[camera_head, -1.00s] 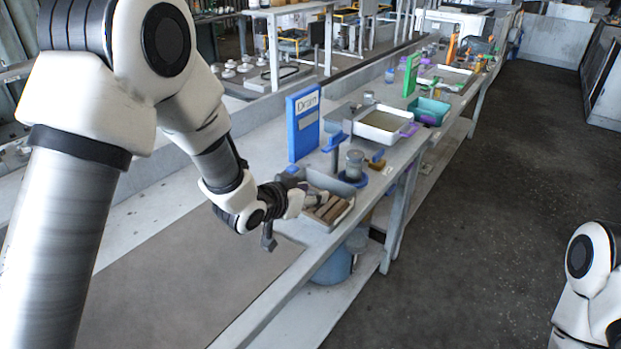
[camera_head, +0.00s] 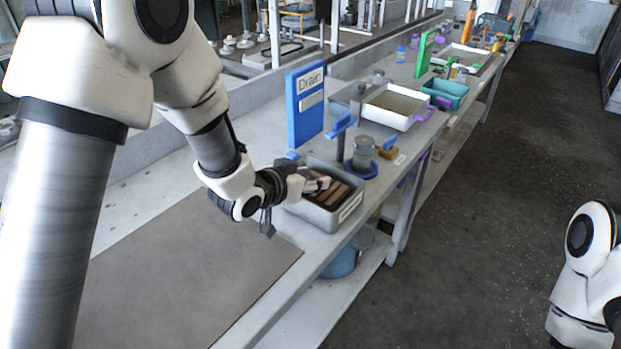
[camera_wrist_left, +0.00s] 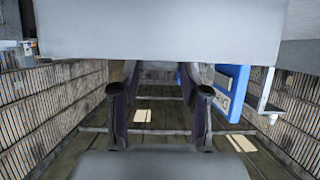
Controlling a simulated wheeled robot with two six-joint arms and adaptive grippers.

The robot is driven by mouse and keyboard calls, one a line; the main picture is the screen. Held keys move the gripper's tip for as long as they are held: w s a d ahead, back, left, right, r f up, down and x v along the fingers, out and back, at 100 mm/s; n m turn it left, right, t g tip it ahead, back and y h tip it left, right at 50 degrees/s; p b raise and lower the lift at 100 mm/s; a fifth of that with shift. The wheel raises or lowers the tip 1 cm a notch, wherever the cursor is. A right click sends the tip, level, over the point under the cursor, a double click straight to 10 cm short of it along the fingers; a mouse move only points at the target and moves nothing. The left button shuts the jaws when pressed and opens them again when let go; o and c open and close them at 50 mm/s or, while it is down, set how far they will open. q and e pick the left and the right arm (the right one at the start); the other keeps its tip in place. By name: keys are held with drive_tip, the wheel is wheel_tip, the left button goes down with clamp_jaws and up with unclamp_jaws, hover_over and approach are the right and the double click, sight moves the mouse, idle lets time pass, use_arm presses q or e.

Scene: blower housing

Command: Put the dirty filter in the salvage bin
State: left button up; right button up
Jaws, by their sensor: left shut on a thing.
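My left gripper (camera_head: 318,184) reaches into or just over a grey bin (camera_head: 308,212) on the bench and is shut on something. Brown slatted pieces (camera_head: 335,195) show in the bin beside the fingers. In the left wrist view the two dark fingers (camera_wrist_left: 159,105) stand with brown pleated surfaces (camera_wrist_left: 45,95) on both sides. These look like the dirty filter, but its outline and the exact grip are hidden. No label reading salvage is legible. My right arm shows at the right edge, with its gripper out of view.
A blue Drain sign (camera_head: 304,110) stands behind the bin. A grey cylinder on a blue base (camera_head: 363,155) is close to its right. A white tray (camera_head: 393,120) and teal bin (camera_head: 445,103) stand farther along. A brown mat (camera_head: 180,275) lies clear in front.

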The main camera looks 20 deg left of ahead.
use_arm(q)
drive_tip(key=shift+f, duration=0.55)
drive_tip(key=o, duration=1.3)
drive_tip(key=shift+r, duration=0.1)
